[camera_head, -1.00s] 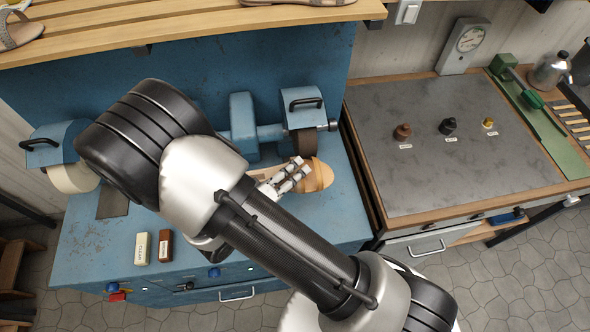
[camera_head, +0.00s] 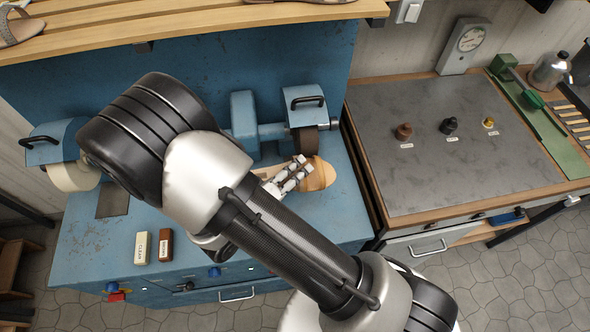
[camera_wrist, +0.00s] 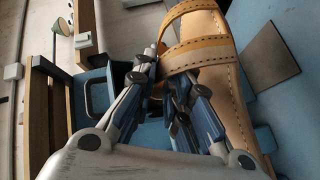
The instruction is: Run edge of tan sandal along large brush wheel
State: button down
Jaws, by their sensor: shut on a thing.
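In the wrist view the sandal's stitched straps (camera_wrist: 197,38) show close up, with my gripper's fingers (camera_wrist: 172,85) at the strap. The sandal's edge is close to the wheel; whether they touch I cannot tell. My arm hides the middle of the machine.
A pale wheel (camera_head: 72,177) is at the machine's left end. A cream block (camera_head: 142,247) and a brown block (camera_head: 165,245) lie on the blue bench. A grey-topped table (camera_head: 450,140) with small knobs stands at right. A wooden shelf (camera_head: 200,28) is above.

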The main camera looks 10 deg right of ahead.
jog(key=shift+s+d, duration=0.35)
jog(key=shift+d, duration=0.3)
jog(key=shift+w+d+f, duration=0.1)
jog(key=shift+w+d, duration=0.2)
jog(key=shift+d, duration=0.15)
jog(key=shift+s+a+b, duration=0.1)
jog(key=shift+a+b, duration=0.2)
jog(key=shift+b, duration=0.25)
jog(key=shift+s+m+g+h, duration=0.1)
jog(key=shift+m+g+h, duration=0.4)
jog(key=shift+g, duration=0.1)
jog(key=shift+w+b, duration=0.2)
jog(key=shift+b, duration=0.2)
jog(key=shift+d, duration=0.15)
dwell(0.6)
jog(key=shift+d+b, duration=0.4)
jog(key=shift+d, duration=0.35)
jog(key=shift+d, duration=0.1)
